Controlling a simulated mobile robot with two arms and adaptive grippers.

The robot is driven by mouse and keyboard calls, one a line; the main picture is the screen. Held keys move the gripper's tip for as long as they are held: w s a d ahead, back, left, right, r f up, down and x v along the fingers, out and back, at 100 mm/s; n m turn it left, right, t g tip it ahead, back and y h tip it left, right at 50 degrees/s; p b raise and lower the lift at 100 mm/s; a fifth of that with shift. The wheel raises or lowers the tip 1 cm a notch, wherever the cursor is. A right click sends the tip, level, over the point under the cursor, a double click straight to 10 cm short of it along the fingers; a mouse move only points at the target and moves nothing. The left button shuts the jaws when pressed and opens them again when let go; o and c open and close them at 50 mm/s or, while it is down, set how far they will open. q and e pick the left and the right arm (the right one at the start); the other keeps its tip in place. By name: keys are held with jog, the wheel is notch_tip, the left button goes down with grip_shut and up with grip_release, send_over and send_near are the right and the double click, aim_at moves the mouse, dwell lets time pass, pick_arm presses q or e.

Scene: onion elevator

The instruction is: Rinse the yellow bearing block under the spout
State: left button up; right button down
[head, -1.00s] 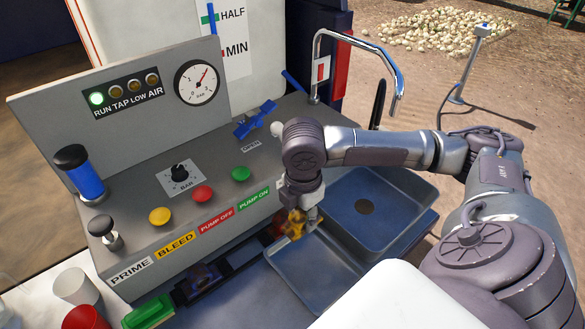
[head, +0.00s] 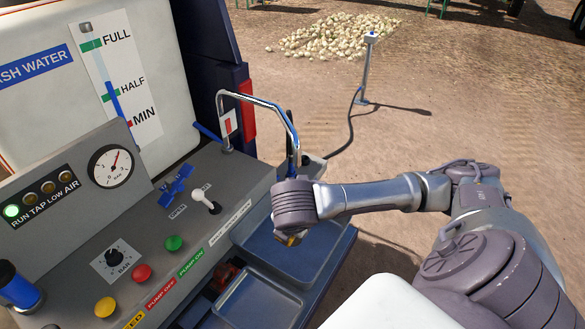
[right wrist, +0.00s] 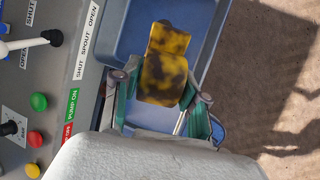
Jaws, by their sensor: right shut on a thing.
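The yellow bearing block (right wrist: 165,75) is mottled with dark dirt. In the right wrist view it sits between the fingers of my right gripper (right wrist: 160,105), which is shut on it, over the blue-grey sink basin (right wrist: 118,50). In the head view only a bit of the block (head: 291,240) shows below my right wrist, above the basin (head: 318,262). The spout (head: 283,106) is a bent metal pipe rising at the basin's far left; its tip is close to my wrist, and I see no water coming from it. My left gripper is not in view.
A shallow tray (head: 257,305) lies in front of the basin. The RUN lamp (head: 12,211) is lit green.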

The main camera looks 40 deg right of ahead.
jog(key=w+d+f+b, duration=0.2)
jog(key=w+d+b, duration=0.1)
jog(key=w+d, duration=0.4)
jog(key=shift+w+d+f+b, duration=0.15)
jog(key=shift+w+d+b, duration=0.2)
jog(key=shift+w, duration=0.75)
